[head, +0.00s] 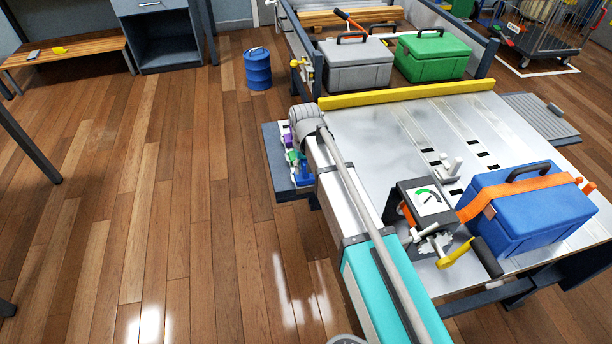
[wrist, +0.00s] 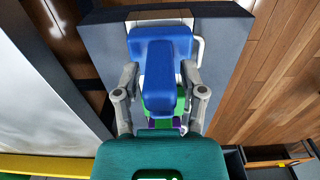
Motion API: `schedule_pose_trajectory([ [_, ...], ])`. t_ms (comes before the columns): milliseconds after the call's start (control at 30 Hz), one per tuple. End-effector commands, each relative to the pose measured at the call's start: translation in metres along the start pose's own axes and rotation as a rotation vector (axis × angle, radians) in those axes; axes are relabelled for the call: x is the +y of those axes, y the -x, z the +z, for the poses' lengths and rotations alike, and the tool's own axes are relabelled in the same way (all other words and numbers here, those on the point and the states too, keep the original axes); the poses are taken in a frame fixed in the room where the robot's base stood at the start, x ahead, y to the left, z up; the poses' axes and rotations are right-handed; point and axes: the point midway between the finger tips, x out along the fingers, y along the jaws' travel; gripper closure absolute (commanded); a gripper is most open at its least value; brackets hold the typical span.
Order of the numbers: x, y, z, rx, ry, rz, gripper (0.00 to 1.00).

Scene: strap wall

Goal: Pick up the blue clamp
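The blue clamp (wrist: 160,72) is in the middle of the wrist view, on a dark grey side shelf. In the head view the blue clamp (head: 304,173) shows at the near end of a short row, partly hidden by my arm. My gripper (wrist: 161,75) is above it, with one finger on each side of its blue body. The fingers stand apart; I see no clear contact with the clamp. In the head view my wrist hides the gripper fingers.
A green clamp (head: 295,157) and a purple clamp (head: 288,141) stand close behind the blue one on the shelf (head: 273,150). The metal table with a yellow edge bar (head: 405,95), a strapped blue case (head: 530,215) and a ratchet unit lies right. Floor at left is clear.

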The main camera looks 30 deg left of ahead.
Motion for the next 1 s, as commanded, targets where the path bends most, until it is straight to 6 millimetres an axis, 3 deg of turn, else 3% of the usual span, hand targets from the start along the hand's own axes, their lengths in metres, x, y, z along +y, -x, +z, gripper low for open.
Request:
schedule_pose_trajectory([
  [33, 0.000, 0.000, 0.000, 0.000, 0.000, 0.000, 0.66],
  [200, 0.000, 0.000, 0.000, 0.000, 0.000, 0.000, 0.97],
  [233, 0.000, 0.000, 0.000, 0.000, 0.000, 0.000, 1.00],
  [667, 0.000, 0.002, 0.000, 0.000, 0.000, 0.000, 1.00],
  [1000, -0.001, 0.021, 0.000, 0.001, 0.001, 0.000, 1.00],
])
